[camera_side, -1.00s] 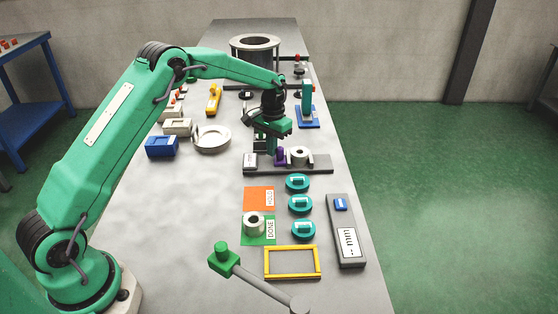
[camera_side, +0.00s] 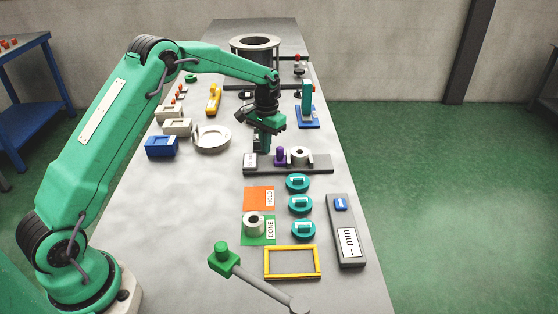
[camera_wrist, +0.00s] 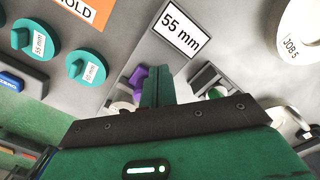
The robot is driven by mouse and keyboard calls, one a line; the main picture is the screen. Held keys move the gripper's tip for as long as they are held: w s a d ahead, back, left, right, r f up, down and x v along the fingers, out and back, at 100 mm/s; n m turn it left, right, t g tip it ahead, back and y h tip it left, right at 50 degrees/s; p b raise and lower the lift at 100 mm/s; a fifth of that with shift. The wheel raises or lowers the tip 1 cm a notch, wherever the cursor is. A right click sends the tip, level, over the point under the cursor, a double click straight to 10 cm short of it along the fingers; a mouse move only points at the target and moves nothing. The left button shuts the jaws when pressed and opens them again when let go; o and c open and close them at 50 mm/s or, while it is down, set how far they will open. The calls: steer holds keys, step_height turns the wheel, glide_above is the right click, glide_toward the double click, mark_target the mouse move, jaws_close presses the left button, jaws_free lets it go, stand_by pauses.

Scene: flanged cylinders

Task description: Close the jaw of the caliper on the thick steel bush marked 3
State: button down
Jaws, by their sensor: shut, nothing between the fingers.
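The caliper is a dark rail (camera_side: 262,169) lying across the bench, with a purple sliding jaw (camera_side: 280,155) standing on it. A pale steel bush (camera_side: 300,154) sits on the rail just right of the purple jaw. I cannot tell whether they touch, and no number on the bush is legible. My gripper (camera_side: 263,149) is shut and empty, low over the rail's rear edge, left of the purple jaw. In the wrist view my shut fingers (camera_wrist: 157,85) partly hide the purple jaw (camera_wrist: 138,76) beside them. A card (camera_wrist: 180,28) near them reads 55 mm.
Teal labelled discs (camera_side: 300,203) stand in front of the caliper. An orange HOLD mat (camera_side: 257,197) is empty. A green DONE mat (camera_side: 257,239) bears another bush (camera_side: 253,224). A white dish (camera_side: 211,139) lies left of my gripper. The front left bench is clear.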

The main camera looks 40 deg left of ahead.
steer(key=shift+s+a+r, duration=0.8)
steer(key=shift+r, duration=0.1)
steer(key=shift+s+d+r, duration=0.1)
steer(key=shift+r, duration=0.1)
steer(key=s+d+r+t, duration=0.2)
steer(key=s+d+r, duration=0.1)
steer(key=s+r, duration=0.45)
steer(key=s+d+r+t, duration=0.1)
steer(key=s+d+r, duration=0.2)
steer(key=s+r, duration=0.45)
steer(key=s+d+r+t, duration=0.2)
steer(key=s+d+t, duration=0.1)
steer(key=s, duration=1.4)
steer(key=shift+r+m, duration=0.15)
steer(key=shift+m, duration=0.25)
